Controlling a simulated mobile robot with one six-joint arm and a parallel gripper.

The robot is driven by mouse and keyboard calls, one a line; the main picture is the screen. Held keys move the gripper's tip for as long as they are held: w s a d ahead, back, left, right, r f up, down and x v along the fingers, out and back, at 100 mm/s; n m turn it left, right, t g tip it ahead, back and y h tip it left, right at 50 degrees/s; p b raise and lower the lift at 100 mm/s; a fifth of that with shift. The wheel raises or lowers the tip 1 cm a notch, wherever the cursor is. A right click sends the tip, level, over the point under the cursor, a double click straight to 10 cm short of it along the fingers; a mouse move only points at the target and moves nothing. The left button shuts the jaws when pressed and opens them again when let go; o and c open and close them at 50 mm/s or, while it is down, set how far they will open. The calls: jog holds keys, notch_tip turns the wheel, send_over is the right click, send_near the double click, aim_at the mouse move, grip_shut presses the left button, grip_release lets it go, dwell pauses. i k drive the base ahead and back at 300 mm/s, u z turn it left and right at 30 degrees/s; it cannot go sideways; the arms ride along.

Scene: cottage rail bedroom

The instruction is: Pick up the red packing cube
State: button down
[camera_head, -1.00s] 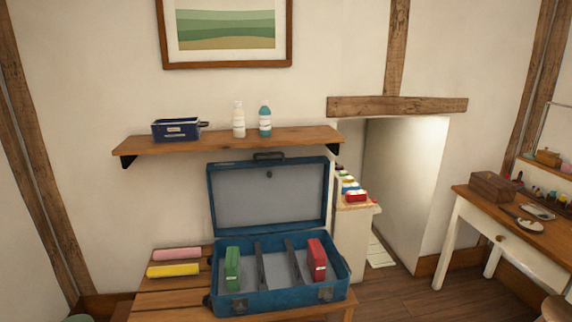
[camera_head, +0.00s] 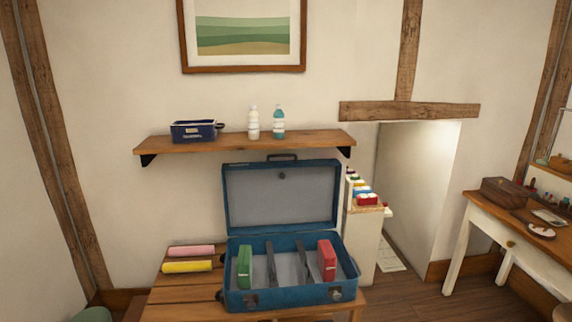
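A red packing cube (camera_head: 327,260) stands upright in the right compartment of the open blue suitcase (camera_head: 291,298). A green packing cube (camera_head: 245,266) stands in the left compartment, and two dark dividers stand between them. Another red item (camera_head: 367,199) lies among coloured things on the white unit behind the suitcase, to its right; it is too small to identify surely. My gripper is not in view.
The suitcase rests on a slatted wooden bench (camera_head: 163,285), with pink (camera_head: 190,251) and yellow (camera_head: 187,266) rolls at its left. A wall shelf (camera_head: 240,146) holds a blue bin and two bottles. A desk (camera_head: 520,232) stands at right.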

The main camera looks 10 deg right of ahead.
aim_at(327, 259)
jog(key=u, duration=0.05)
jog(key=i, duration=0.95)
jog(key=z, duration=0.05)
